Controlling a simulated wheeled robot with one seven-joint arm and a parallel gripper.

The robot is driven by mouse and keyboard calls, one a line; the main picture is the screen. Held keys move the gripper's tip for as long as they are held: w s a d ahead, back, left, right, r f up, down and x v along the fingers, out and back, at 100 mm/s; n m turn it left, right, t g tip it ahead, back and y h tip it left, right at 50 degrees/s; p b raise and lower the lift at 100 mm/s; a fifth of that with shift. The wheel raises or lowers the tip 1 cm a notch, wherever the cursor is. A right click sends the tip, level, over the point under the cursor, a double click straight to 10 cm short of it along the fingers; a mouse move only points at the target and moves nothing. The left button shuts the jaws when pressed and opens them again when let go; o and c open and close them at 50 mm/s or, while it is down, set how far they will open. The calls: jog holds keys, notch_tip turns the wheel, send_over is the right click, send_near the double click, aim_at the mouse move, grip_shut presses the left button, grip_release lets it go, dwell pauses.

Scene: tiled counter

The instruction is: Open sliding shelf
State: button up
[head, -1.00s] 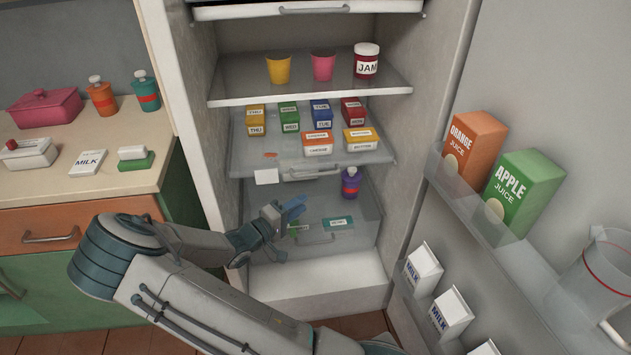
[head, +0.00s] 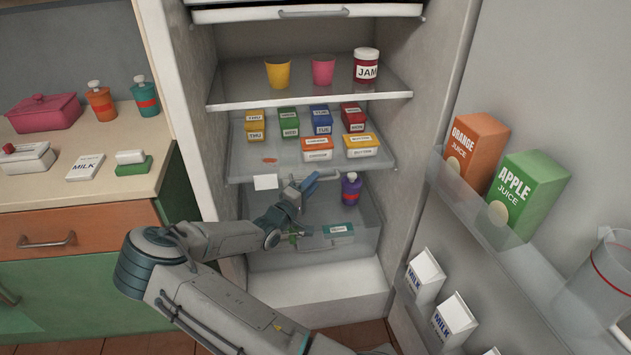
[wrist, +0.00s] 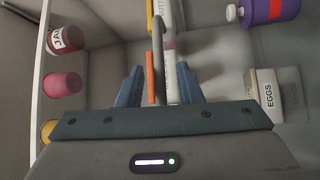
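The sliding shelf (head: 240,162) is a clear glass tray at middle height in the fridge, holding several small labelled boxes. Its front handle (wrist: 157,40) shows in the wrist view as a thin grey bar between my fingers. In the head view my gripper (head: 301,186) is at the shelf's front edge and partly hides the handle. The wrist view shows my gripper (wrist: 158,88) with its two blue fingers apart, one on each side of the handle. I cannot tell whether either finger touches it.
A purple bottle (head: 351,190) stands in the clear lower drawer (head: 372,222), right of my gripper. Cups and a jam jar (head: 366,66) stand above. The open fridge door (head: 545,80) bounds the right side.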

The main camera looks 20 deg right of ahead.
jog(key=shift+x, duration=0.95)
